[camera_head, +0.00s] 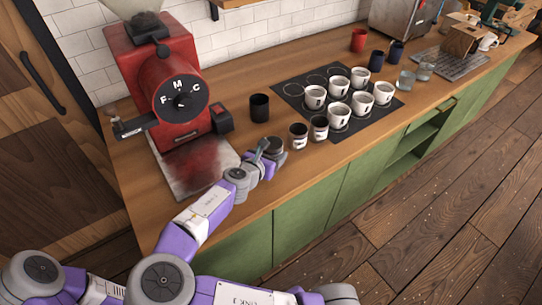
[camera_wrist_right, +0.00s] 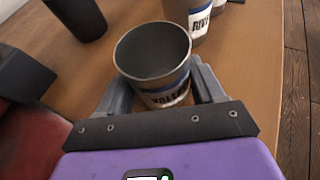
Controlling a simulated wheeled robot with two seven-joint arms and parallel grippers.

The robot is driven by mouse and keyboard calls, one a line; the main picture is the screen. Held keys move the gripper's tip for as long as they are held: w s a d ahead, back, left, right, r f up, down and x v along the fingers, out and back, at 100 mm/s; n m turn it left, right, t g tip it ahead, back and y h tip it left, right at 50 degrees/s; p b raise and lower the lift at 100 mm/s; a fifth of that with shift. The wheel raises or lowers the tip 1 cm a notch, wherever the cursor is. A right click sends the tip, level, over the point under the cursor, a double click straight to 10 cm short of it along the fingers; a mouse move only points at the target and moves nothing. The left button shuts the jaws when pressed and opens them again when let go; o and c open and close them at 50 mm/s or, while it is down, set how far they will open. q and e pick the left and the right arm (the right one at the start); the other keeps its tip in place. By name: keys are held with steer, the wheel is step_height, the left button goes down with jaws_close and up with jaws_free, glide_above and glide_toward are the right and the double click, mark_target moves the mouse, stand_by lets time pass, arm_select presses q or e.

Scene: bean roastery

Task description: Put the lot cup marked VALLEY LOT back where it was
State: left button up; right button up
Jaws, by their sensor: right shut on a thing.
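The lot cup marked VALLEY (camera_wrist_right: 158,88) is a grey cup with a white and blue label band. It stands between the fingers of my right gripper (camera_wrist_right: 160,95), which is shut on it. The rest of its label is cut off from view. In the head view my right gripper (camera_head: 266,151) and the dark round top of the held cup (camera_head: 273,145) show at the counter's front, right of the red grinder. I cannot tell whether the cup touches the counter. My left gripper is not in view.
A cup marked RIVER (camera_wrist_right: 199,22) and another labelled cup (camera_head: 319,127) stand right of the held cup. A plain black cup (camera_head: 260,107) stands behind. A black mat (camera_head: 290,92) holds several white cups and has empty printed circles. The red grinder (camera_head: 172,90) stands left.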

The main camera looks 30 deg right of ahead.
steer(key=shift+r, duration=0.1)
steer(key=o, duration=1.1)
steer(key=shift+a+r, duration=0.1)
steer(key=p+v, duration=0.4)
steer(key=v, duration=0.7)
steer(key=shift+s+a, duration=0.25)
steer(key=shift+s, duration=0.1)
steer(key=shift+d, duration=0.1)
